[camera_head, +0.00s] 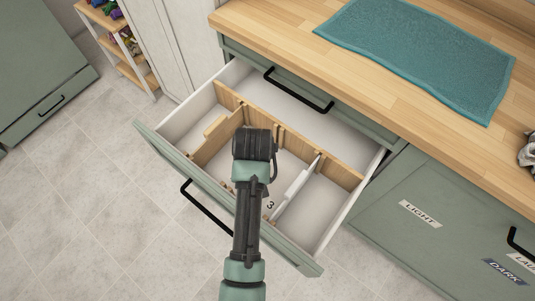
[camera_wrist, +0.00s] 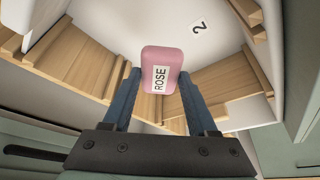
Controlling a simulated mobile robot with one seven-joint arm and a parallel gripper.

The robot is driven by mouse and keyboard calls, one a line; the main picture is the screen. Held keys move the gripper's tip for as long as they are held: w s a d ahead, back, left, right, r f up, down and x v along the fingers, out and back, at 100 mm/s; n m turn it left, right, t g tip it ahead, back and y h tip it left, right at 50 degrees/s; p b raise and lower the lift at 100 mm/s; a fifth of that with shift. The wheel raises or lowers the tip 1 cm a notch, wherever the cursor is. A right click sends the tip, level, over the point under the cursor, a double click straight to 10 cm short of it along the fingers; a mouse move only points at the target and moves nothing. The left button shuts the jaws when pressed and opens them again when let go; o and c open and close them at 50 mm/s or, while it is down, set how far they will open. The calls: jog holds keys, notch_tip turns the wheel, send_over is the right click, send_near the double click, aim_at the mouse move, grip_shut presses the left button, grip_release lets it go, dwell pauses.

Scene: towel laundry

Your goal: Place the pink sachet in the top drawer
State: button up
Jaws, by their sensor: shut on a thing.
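The pink sachet (camera_wrist: 164,58) has a white label reading ROSE. In the wrist view my gripper (camera_wrist: 158,76) is shut on it, one blue finger on each side. The sachet is hidden behind my arm in the head view. The top drawer (camera_head: 293,254) is pulled open under the counter. My gripper is over its middle in the head view. Wooden dividers (camera_head: 291,140) split the drawer into compartments. A number 3 (camera_head: 270,204) shows on the floor of one compartment, and a number 2 (camera_wrist: 199,27) shows in the wrist view. I cannot tell the sachet's height above the drawer floor.
A teal towel (camera_head: 410,55) lies on the wooden counter (camera_head: 280,30). A pale bar (camera_head: 297,185) stands along the number 3 compartment. The cabinet (camera_head: 405,200) at right bears LIGHT and DARK labels. Shelves (camera_head: 125,50) stand at the back left. The tiled floor is clear.

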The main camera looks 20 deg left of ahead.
notch_tip(320, 180, down, 8)
jog(key=shift+f+b, duration=0.2)
jog(key=shift+b, duration=0.5)
jog(key=o, duration=1.3)
jog(key=shift+f, duration=0.15)
